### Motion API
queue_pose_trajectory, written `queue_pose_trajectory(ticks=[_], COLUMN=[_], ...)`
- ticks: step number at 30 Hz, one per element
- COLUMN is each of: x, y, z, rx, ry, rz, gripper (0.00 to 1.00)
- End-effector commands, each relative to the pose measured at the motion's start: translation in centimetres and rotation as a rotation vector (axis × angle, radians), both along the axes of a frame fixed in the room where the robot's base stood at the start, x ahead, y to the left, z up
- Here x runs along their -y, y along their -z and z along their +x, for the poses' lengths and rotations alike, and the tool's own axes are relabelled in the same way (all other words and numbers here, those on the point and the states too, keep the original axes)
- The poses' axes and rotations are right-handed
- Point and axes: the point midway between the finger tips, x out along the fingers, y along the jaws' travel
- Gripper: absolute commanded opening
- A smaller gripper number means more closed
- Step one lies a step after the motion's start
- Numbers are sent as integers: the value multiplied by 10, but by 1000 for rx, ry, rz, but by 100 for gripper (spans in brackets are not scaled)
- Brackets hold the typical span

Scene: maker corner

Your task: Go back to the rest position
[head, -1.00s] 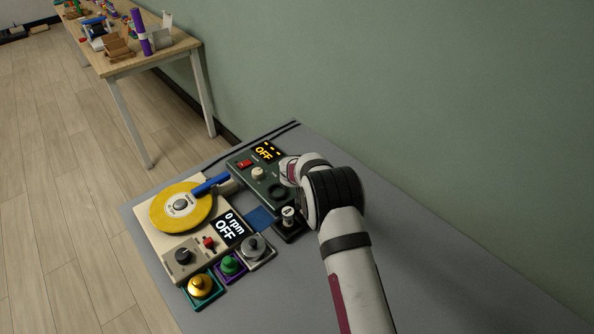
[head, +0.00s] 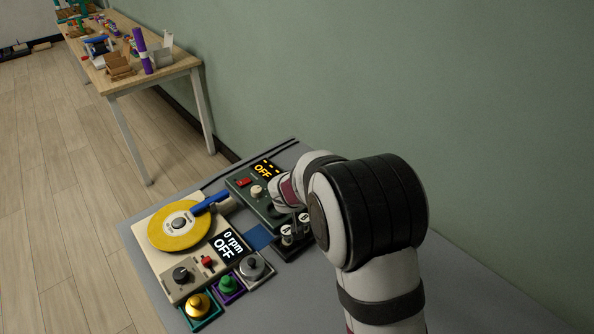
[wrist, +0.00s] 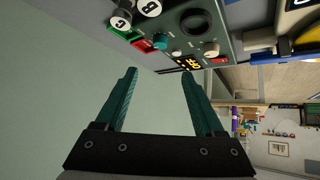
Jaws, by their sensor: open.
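My gripper (wrist: 158,73) shows in the wrist view with two teal fingers apart and nothing between them. Behind the fingers is the plain green wall. The dark green control box (wrist: 196,20) lies beyond the fingertips, apart from them, at the top of that view. In the head view my arm is folded over the right part of the grey table (head: 450,290), and its bulky links hide the gripper. The same box (head: 243,198) stands left of my arm, with an orange OFF display (head: 264,170).
A cream machine (head: 160,257) with a yellow disc (head: 165,237) and a "0 rpm OFF" display (head: 230,245) stands at the left. Several coloured knobs sit in front of it, including a gold one (head: 198,304). Lettered round posts (head: 287,232) stand close beside my arm.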

Motion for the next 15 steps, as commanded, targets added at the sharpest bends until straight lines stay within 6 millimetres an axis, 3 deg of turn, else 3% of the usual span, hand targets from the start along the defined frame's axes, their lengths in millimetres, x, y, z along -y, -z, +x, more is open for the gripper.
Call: queue_pose_trajectory(ticks=[3, 5, 8, 9, 11, 12, 14, 15], x=[2, 16, 74, 105, 150, 172, 192, 196], y=[-2, -12, -51, -67, -84, -90, -91, -89], z=[0, -2, -24, -45, -91, -128, -189, -230], rx=[2, 11, 23, 3, -66, -137, -269, -368], ry=[6, 43, 204, 293, 431, 510, 601, 638], rz=[-1, -10, -54, -79, -105, -111, -91, -58], gripper=[70, 70, 70, 70, 70, 70, 70, 70])
